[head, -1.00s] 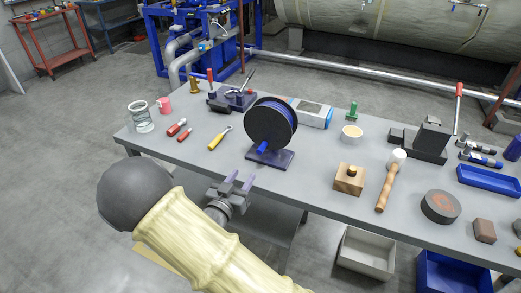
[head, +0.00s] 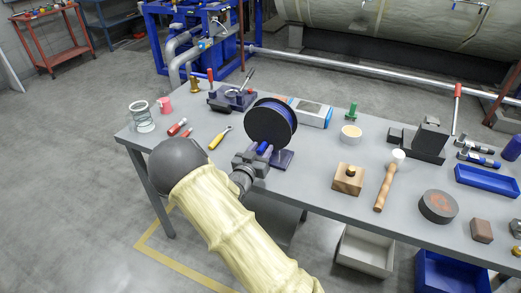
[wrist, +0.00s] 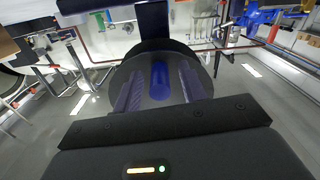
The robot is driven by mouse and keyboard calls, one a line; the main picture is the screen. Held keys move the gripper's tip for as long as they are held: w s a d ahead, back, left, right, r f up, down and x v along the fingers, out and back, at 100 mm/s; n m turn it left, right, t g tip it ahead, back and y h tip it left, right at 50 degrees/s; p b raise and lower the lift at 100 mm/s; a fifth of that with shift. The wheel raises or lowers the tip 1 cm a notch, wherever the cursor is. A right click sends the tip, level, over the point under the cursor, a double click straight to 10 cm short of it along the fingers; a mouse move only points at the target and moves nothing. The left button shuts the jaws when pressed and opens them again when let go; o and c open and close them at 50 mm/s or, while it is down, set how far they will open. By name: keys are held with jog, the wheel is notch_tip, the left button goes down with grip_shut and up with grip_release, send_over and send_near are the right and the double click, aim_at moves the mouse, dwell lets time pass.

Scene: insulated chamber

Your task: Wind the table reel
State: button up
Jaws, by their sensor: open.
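The table reel (head: 272,120) stands upright on its dark purple base (head: 286,158) on the grey table. It has black round flanges, with blue showing between them. Its blue crank handle (head: 264,148) sticks out low on the near side. My gripper (head: 258,156) is at the handle, just in front of the reel. In the wrist view the blue handle (wrist: 160,78) lies between the two open fingers of my gripper (wrist: 160,92), with a gap on each side. The dark flange (wrist: 160,46) fills the space behind it. The crank's joint to the reel is hidden.
A yellow-handled screwdriver (head: 219,138) lies left of the reel. A wooden block (head: 348,180) and a mallet (head: 388,184) lie to its right. A blue-and-grey box (head: 312,113) is behind it. A clamp-like tool (head: 232,97) stands back left.

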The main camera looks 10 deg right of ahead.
grip_shut()
jog(key=shift+a+b, duration=0.1)
jog(key=shift+b, duration=0.2)
